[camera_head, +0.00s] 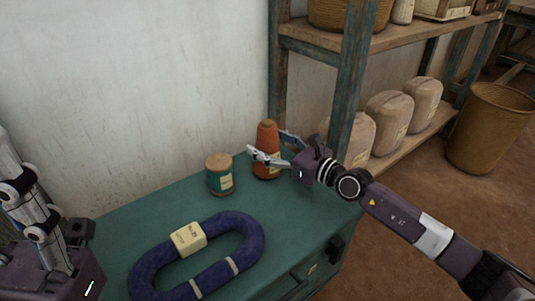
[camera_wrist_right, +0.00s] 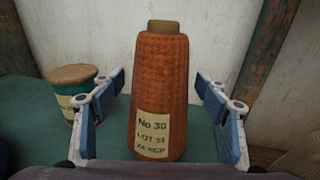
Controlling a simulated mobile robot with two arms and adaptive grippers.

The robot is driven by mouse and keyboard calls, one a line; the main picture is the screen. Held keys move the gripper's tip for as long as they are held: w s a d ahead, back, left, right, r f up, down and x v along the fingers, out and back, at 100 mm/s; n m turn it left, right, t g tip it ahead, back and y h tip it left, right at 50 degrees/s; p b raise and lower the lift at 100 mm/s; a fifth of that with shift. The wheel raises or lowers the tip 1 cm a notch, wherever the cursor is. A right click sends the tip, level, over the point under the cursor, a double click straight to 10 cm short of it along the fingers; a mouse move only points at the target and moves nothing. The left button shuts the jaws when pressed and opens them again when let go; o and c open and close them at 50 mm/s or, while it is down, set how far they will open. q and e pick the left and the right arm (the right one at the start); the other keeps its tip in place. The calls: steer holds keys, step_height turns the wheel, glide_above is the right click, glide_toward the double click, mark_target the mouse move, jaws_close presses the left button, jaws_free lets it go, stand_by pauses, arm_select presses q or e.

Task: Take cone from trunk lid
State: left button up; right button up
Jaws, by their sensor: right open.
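An orange thread cone (camera_head: 267,140) with a cream label stands upright on the green trunk lid (camera_head: 300,215), near the back wall. My right gripper (camera_head: 268,152) is at the cone with its jaws open. In the right wrist view the cone (camera_wrist_right: 160,85) stands between the two open fingers (camera_wrist_right: 163,108), with a visible gap on each side. The label reads "No 30". My left arm shows at the left edge of the head view, but its fingertips cannot be made out.
A green, labelled spool (camera_head: 220,176) stands left of the cone; it also shows in the wrist view (camera_wrist_right: 72,77). A blue yarn hank (camera_head: 246,240) lies at the front of the lid. A wooden shelf (camera_head: 352,75) with several wrapped bundles (camera_head: 388,118) stands behind right. A basket (camera_head: 488,128) is on the floor.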

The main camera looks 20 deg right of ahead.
steer(key=c, duration=1.4)
steer(key=shift+r, duration=0.1)
steer(key=shift+r, duration=0.15)
